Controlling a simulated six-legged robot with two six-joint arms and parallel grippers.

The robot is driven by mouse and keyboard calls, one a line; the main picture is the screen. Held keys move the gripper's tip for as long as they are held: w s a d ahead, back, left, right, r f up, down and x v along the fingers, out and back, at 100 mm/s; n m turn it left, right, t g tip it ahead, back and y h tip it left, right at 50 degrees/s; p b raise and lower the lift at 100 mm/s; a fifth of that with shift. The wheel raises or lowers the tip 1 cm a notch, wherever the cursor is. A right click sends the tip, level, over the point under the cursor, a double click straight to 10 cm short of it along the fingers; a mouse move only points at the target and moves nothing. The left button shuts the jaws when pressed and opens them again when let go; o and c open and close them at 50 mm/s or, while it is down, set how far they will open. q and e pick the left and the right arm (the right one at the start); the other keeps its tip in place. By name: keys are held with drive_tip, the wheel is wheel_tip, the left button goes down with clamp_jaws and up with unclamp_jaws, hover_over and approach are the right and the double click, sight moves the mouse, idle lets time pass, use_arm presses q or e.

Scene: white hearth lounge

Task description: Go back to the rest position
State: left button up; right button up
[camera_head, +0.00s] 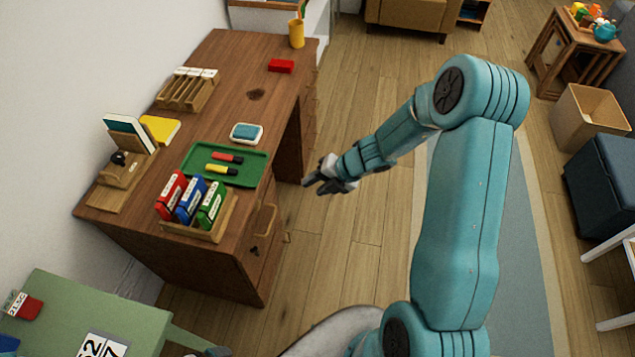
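My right arm comes in from the bottom right, bends at its elbow and reaches to the left. My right gripper (314,182) is in the air over the wood floor, just right of the desk's (232,62) open knee space. I see nothing held in it, but its fingers are small and dark, and I cannot tell how far apart they are. My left gripper is not clearly visible; only a small dark piece shows at the bottom edge, and I cannot tell what it is.
On the desk are a green tray (247,175) with two markers, a wooden holder (222,233) with red, blue and green boxes, and a red block (281,66). A green table (135,312) stands bottom left, a cardboard box (588,118) at right. Floor right of the desk is clear.

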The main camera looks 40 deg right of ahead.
drive_tip(key=s+a+f+n+g+y, duration=0.1)
drive_tip(key=a+f+n, duration=0.1)
drive_tip(key=a, duration=0.4)
drive_tip(key=s+a+f+n+g+y, duration=0.1)
drive_tip(key=s+a+f+n+g, duration=0.1)
drive_tip(key=a, duration=0.4)
drive_tip(key=s+a+f+m+g, duration=0.1)
drive_tip(key=s+a+f+m, duration=0.1)
drive_tip(key=m, duration=0.8)
drive_tip(key=s+a+f+m+g+h, duration=0.1)
drive_tip(key=s+a+f+m, duration=0.1)
drive_tip(key=s+a+m, duration=0.2)
drive_tip(key=s+a+f+m+h, duration=0.1)
drive_tip(key=s+a+f+m, duration=0.2)
drive_tip(key=s+m, duration=0.5)
drive_tip(key=m, duration=0.9)
drive_tip(key=shift+s+a+g, duration=0.15)
drive_tip(key=shift+g, duration=0.25)
